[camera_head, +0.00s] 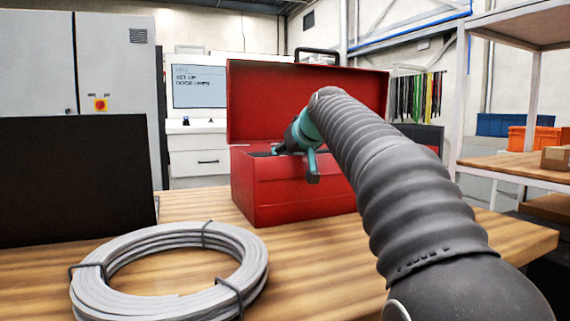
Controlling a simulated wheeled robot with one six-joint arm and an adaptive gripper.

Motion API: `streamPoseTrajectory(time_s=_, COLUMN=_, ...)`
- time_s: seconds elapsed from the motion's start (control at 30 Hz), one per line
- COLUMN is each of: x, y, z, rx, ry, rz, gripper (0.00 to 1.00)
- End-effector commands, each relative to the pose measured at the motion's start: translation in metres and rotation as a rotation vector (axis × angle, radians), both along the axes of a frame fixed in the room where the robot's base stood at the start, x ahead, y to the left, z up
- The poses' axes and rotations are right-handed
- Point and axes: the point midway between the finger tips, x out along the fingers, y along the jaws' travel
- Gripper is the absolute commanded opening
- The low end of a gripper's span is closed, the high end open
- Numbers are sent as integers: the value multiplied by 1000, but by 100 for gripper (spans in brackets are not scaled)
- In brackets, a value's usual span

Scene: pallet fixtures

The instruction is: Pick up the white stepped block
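I see no white stepped block in this view. My gripper (295,166), teal and dark grey, is at the front rim of an open red toolbox (300,197). Its two fingers are spread apart, one pointing left and one hanging down over the toolbox's front. Nothing shows between them. The inside of the toolbox is mostly hidden by its front wall and my gripper.
The toolbox stands on a wooden table (330,262) with its lid (260,100) raised. A coil of grey cable (235,265) lies front left. A black panel (75,180) stands at the left. Shelves (525,165) stand at the right.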

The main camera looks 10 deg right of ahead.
Motion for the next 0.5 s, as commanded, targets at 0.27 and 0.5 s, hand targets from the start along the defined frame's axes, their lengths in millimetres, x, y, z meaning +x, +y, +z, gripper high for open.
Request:
streamPoseTrajectory(time_s=0.27, x=2, y=1, z=-1, rx=0, ry=-1, rz=0, gripper=50)
streamPoseTrajectory(time_s=0.5, x=2, y=1, z=-1, rx=0, ry=-1, rz=0, gripper=0)
